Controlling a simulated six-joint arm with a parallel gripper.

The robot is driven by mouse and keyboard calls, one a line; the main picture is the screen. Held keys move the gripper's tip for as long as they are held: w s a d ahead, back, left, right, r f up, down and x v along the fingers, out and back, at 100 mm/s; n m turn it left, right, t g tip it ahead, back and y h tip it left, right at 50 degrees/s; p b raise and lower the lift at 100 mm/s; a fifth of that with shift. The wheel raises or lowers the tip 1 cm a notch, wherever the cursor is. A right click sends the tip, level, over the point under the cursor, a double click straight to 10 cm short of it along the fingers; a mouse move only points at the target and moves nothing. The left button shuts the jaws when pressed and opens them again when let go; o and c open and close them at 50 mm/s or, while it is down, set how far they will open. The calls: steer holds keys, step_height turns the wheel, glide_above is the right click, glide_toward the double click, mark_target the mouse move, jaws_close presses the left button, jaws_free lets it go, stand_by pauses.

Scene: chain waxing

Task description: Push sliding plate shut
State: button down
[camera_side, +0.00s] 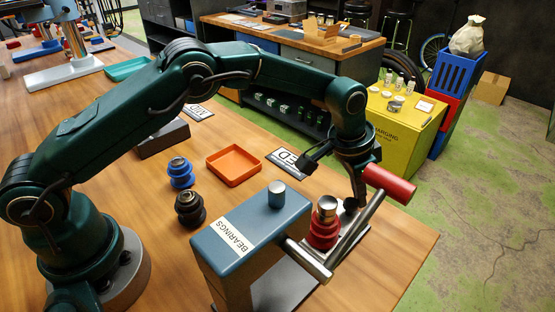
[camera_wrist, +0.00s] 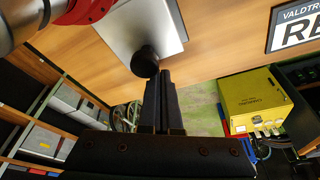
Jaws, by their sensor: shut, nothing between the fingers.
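The sliding plate is a flat silver plate (camera_wrist: 138,27) with a round black knob (camera_wrist: 145,61) near its end in the wrist view. In the side view the plate (camera_side: 345,243) shows beside a red stacked part (camera_side: 324,232) with a metal top. A blue-grey block labelled BEARINGS (camera_side: 225,245) stands left of it, and a steel bar with a red handle (camera_side: 389,185) crosses over the plate. My gripper (camera_wrist: 166,73) is shut and empty, its fingertips right by the knob. I cannot tell whether they touch it. The block hides part of the plate.
A label sign (camera_side: 283,160) lies behind. The table's right edge is close beyond the plate, with a yellow cabinet (camera_side: 405,127) past it.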

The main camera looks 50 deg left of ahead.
mark_target(336, 203)
steer(key=shift+f, duration=0.2)
steer(key=shift+s, duration=0.1)
steer(key=shift+s, duration=5.05)
steer(key=shift+w+r, duration=0.25)
steer(key=shift+r, duration=0.6)
steer(key=shift+w+r, duration=0.3)
steer(key=shift+r, duration=0.55)
steer(key=shift+w+r, duration=0.25)
steer(key=shift+r, duration=0.6)
